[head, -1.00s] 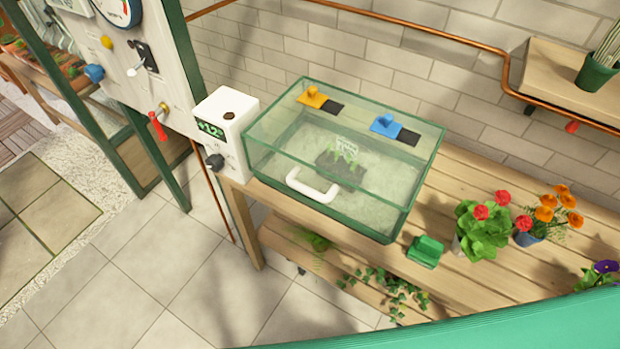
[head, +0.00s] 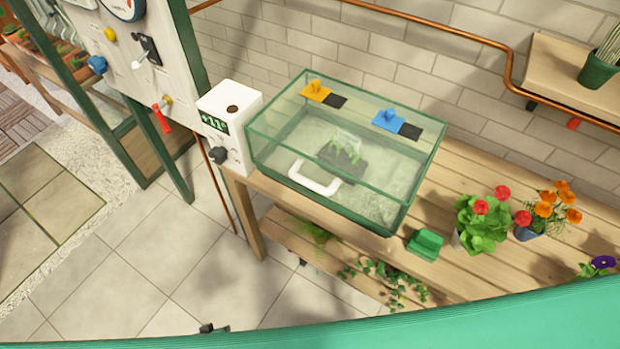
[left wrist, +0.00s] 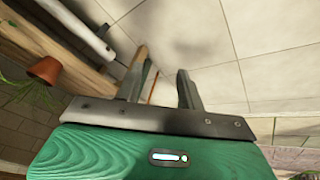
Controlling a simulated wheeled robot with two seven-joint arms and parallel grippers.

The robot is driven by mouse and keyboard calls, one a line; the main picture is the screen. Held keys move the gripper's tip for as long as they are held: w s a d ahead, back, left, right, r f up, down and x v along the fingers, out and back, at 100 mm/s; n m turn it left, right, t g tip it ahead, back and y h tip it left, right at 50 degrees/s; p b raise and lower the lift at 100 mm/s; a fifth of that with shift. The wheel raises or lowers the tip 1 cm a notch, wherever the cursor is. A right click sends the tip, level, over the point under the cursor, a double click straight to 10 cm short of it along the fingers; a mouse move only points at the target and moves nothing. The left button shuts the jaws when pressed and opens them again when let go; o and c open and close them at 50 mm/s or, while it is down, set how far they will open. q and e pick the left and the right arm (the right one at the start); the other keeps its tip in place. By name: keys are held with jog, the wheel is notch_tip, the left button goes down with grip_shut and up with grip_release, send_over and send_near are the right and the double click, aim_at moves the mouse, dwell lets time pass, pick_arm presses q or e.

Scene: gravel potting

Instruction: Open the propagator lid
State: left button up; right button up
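The propagator (head: 345,150) is a clear glass box with green edges and a dark green base on the wooden bench in the head view. Its clear lid lies closed on top, with a white handle (head: 314,180) at the front. A dark tray of seedlings (head: 342,158) shows inside through the glass. My left gripper (left wrist: 163,65) is open and empty in the left wrist view, its two fingers apart. In the head view only a small dark part of it (head: 212,328) shows at the bottom edge, below and left of the handle and well apart from it. My right gripper is out of view.
A white control box (head: 230,125) stands left of the propagator. A yellow (head: 317,90) and a blue clip (head: 388,119) sit at its back. A green block (head: 425,244) and flowers (head: 483,222) are on the right of the bench. Floor in front is clear.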

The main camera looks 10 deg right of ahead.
pick_arm(q)
jog(key=w+d+r+n+t+h, duration=0.2)
jog(key=w+d+r, duration=0.1)
jog(key=w+r, duration=0.8)
jog(key=n+h+p, duration=0.3)
jog(key=h, duration=0.7)
send_near(310, 180)
jog(key=shift+t, duration=0.3)
jog(key=p+x, duration=0.1)
jog(key=x, duration=0.2)
jog(key=p+x, duration=0.1)
jog(key=x, duration=0.2)
jog(key=f+p+x, duration=0.1)
jog(key=p+x, duration=0.1)
jog(key=x, duration=0.1)
jog(key=shift+s+d, duration=0.1)
jog(key=shift+s, duration=0.1)
jog(key=shift+w+d+f, duration=0.2)
jog(key=shift+w+d, duration=0.05)
jog(key=shift+d, duration=0.15)
grip_shut()
